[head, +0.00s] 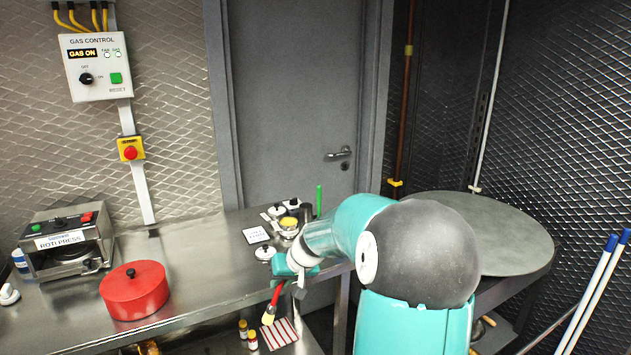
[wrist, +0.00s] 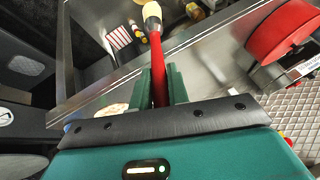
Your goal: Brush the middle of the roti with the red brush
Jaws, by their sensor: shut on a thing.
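My gripper (head: 297,280) is shut on the red brush (head: 276,294), over the front edge of the steel counter. In the wrist view my gripper (wrist: 160,82) has its two green fingers around the red handle of the brush (wrist: 157,60). The brush's pale head (wrist: 152,12) points away from the gripper, and in the head view it hangs downward. I cannot make out the roti for sure. A pale, speckled round patch (wrist: 108,111) shows partly behind the gripper in the wrist view; I cannot tell what it is.
A red lidded pot (head: 134,290) and a roti press (head: 66,243) stand on the counter at left. Small lidded jars, a white card (head: 256,235) and a green upright stick (head: 319,201) are behind the gripper. A striped cloth (head: 279,334) and small bottles (head: 247,335) lie lower down.

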